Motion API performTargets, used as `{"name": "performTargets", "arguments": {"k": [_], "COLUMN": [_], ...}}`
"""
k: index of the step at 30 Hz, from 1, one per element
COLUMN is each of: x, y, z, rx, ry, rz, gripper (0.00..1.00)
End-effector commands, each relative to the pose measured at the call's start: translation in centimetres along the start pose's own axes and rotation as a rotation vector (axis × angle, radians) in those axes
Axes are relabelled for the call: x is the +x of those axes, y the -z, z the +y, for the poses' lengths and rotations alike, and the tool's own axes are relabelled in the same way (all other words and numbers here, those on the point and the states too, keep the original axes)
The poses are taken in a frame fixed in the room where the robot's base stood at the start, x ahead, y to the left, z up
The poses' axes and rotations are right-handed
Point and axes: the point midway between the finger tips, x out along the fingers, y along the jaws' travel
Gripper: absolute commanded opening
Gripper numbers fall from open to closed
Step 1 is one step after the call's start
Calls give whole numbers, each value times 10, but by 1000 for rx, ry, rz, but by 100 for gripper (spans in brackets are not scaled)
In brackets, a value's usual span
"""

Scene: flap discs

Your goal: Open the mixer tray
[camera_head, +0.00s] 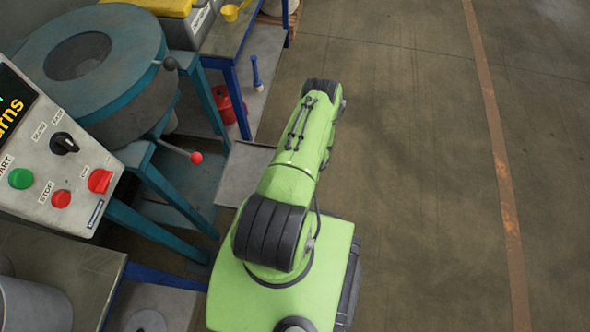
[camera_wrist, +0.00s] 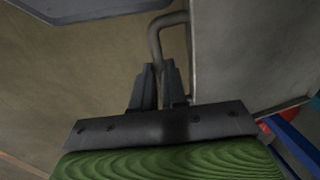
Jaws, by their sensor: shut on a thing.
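The mixer (camera_head: 125,55) is a teal round drum on a teal frame at the upper left of the head view. A flat grey tray (camera_head: 240,175) sits low beside the frame, just left of my arm. In the wrist view the grey panel of the tray (camera_wrist: 240,50) fills the upper right, with a bent metal handle (camera_wrist: 155,38) at its left edge. My gripper (camera_wrist: 159,88) is shut on this handle, with a dark finger on either side of the bar. In the head view my arm hides the gripper and the handle.
A control panel (camera_head: 62,150) with green and red buttons stands at the left. A red-knobbed lever (camera_head: 178,150) sticks out from the mixer. A blue-legged table (camera_head: 236,95) stands behind, with a red container (camera_head: 228,103) beneath. The floor to the right (camera_head: 420,180) is clear.

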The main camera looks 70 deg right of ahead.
Motion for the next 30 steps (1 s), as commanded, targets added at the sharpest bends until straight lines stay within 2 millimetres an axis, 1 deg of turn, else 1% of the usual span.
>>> {"name": "performTargets", "arguments": {"k": [5,6,11,18,20,23,30], "x": [0,0,0,0,-3,-19,-88], "y": [0,0,0,0,0,1,1], "z": [1,1,0,0,0,0,-1], "rx": [0,0,0,0,0,0,1], "ry": [-3,-3,-2,-1,-1,-2,-3], "rz": [1,1,1,0,1,1,2], "gripper": [0,14,38,38,38,38,38]}}
